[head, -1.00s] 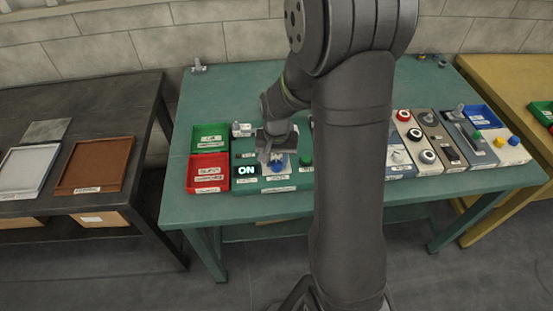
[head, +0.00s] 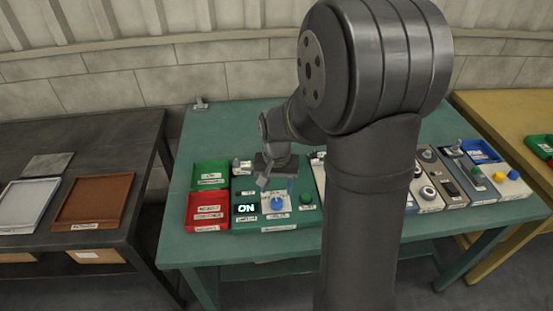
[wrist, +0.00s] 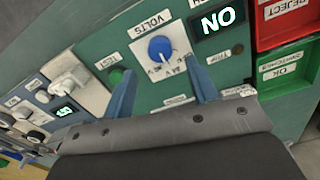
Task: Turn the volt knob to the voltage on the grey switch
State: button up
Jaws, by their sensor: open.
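The blue volt knob (head: 277,203) sits on a white plate on the dark green panel (head: 245,222). It shows in the wrist view (wrist: 160,48) beside a VOLTS label (wrist: 150,24), with small marks around it too small to read surely. My gripper (head: 275,184) is open and empty just above the knob in the head view. In the wrist view my two blue-grey fingers (wrist: 161,68) stand apart, one to each side below the knob, not gripping it. I cannot tell which part is the grey switch; my arm hides some panels.
The green panel also has a lit ON display (head: 246,208) and a green button (head: 306,197). Green (head: 210,174) and red (head: 206,210) trays lie to its left. Several panels with knobs and switches stand on the right (head: 452,178). The front table strip is clear.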

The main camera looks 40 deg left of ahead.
aim_at(276, 201)
notch_tip(276, 201, up, 12)
dwell(0.3)
jog(key=shift+f, duration=0.1)
dwell(0.3)
notch_tip(276, 201, down, 17)
jog(key=shift+f, duration=0.2)
dwell(0.4)
